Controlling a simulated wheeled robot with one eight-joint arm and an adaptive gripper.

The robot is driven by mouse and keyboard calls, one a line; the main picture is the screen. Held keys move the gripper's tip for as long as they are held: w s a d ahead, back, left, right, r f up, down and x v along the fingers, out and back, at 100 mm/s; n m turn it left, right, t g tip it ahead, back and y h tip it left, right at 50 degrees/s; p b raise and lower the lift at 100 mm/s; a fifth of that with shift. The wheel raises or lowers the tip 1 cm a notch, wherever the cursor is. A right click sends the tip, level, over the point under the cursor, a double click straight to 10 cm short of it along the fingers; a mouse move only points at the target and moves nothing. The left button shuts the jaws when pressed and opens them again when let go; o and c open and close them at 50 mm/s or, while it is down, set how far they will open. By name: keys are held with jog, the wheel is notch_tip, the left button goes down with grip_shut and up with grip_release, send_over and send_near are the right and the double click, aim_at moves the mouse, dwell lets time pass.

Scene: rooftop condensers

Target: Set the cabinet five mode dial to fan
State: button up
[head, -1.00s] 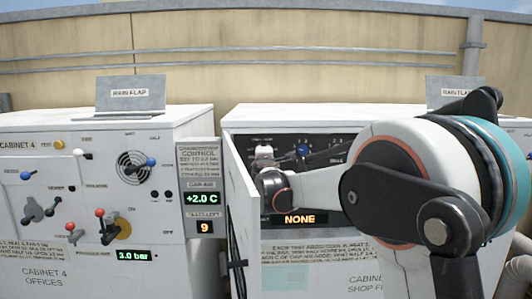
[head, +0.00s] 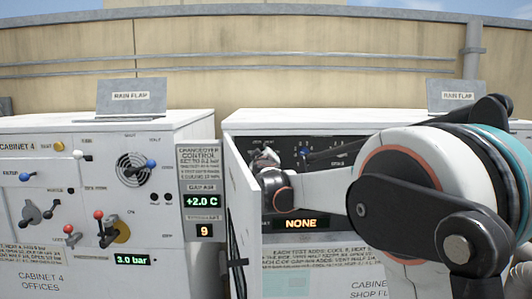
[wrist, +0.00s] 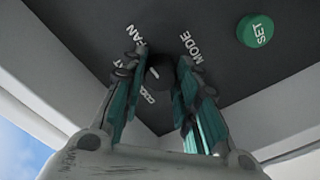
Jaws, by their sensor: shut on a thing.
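The mode dial (wrist: 160,74) is a small dark knob on a dark panel in the wrist view, under the lettering MODE (wrist: 191,46). FAN (wrist: 135,40) and COOL are printed around it; another label is partly covered by a finger. A short pale mark shows on the knob, but I cannot tell surely which label it points at. My gripper (wrist: 157,78) has its teal-lined fingers on both sides of the dial, shut on it. In the head view my gripper (head: 266,158) is small, at the panel's upper left. The display (head: 301,223) below reads NONE.
A green SET button (wrist: 255,30) is right of the dial in the wrist view. An open white door (head: 241,205) stands just left of my gripper. A blue knob (head: 304,152) is on the panel to its right. Cabinet 4 (head: 95,215) stands at the left.

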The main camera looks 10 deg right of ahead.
jog(key=shift+m, duration=0.6)
jog(key=o, duration=1.1)
jog(key=shift+d, duration=0.1)
jog(key=shift+c, duration=0.2)
jog(key=s+a, duration=0.2)
jog(key=s, duration=1)
jog(key=shift+a, duration=0.2)
